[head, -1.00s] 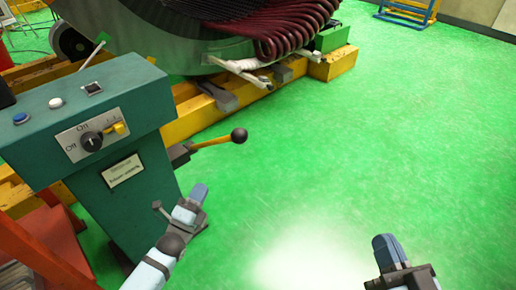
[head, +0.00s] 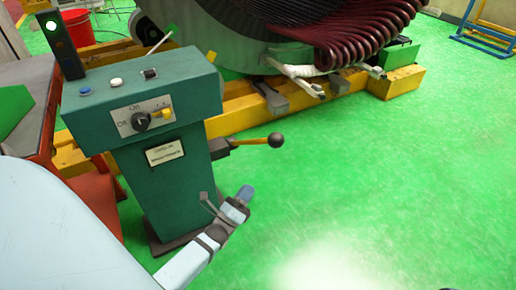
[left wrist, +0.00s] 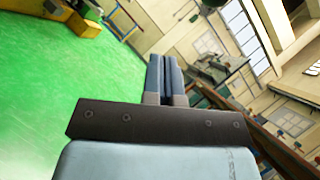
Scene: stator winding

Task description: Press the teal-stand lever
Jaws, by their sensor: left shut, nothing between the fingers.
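The teal stand (head: 168,180) stands left of centre in the head view. Its lever (head: 258,141), a yellow rod with a dark ball knob (head: 276,140), sticks out to the right from the stand's side. My left gripper (head: 246,193) is below the lever, apart from it, in front of the stand's right side. In the left wrist view its two blue fingers (left wrist: 165,75) are together with nothing between them. The lever does not show in the left wrist view.
The stand's top has a blue button (head: 85,90), a white button (head: 116,82) and a rotary switch (head: 141,121). Behind is a yellow beam (head: 235,122) under the large stator with dark red coils (head: 380,35). The green floor to the right is clear.

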